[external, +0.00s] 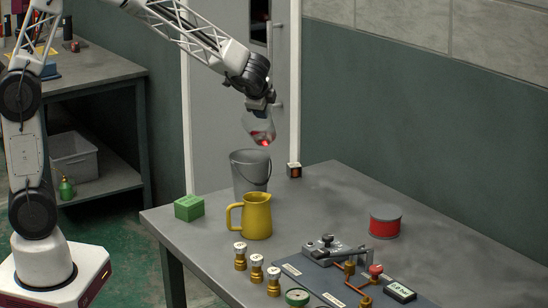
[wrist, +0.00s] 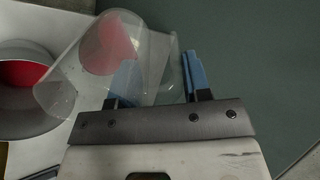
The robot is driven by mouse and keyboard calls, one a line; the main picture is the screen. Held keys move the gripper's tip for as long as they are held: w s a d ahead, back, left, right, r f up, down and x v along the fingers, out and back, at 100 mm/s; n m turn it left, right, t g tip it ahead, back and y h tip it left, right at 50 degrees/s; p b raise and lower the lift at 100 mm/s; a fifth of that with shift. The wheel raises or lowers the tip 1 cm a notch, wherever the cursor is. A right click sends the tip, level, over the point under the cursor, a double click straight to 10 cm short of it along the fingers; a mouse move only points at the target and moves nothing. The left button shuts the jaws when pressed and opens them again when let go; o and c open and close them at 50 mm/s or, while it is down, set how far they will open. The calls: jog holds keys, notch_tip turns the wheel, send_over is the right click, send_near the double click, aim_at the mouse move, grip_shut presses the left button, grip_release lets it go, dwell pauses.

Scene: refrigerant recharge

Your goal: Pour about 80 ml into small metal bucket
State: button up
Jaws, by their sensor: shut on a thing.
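My gripper (external: 261,104) is shut on a clear beaker (external: 257,126) that holds some red liquid. The beaker is tilted, and it hangs above the small metal bucket (external: 249,172) on the table. In the wrist view my gripper's blue fingers (wrist: 160,76) grip the beaker (wrist: 155,60), with red liquid gathered towards its far end. The bucket (wrist: 12,122) is at the left there, cut off by the frame edge, and red shows inside it. I cannot make out a falling stream in either view.
A yellow jug (external: 257,217) stands close in front of the bucket, with a green block (external: 189,208) to its left. A small dark box (external: 294,170) is behind right. A red can (external: 385,222), brass fittings (external: 257,268) and a valve assembly (external: 335,249) occupy the front right.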

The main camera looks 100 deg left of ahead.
jog(key=shift+a+f, duration=0.2)
jog(key=shift+a+f+h, duration=0.5)
jog(key=shift+h, duration=0.3)
jog(key=a+f+h+b, duration=0.2)
jog(key=a+f+h, duration=0.4)
jog(key=f, duration=0.4)
jog(key=shift+w+a+g+h, duration=0.3)
jog(key=shift+a+g+h, duration=0.1)
jog(key=shift+h, duration=0.3)
jog(key=shift+f, duration=0.1)
dwell(0.5)
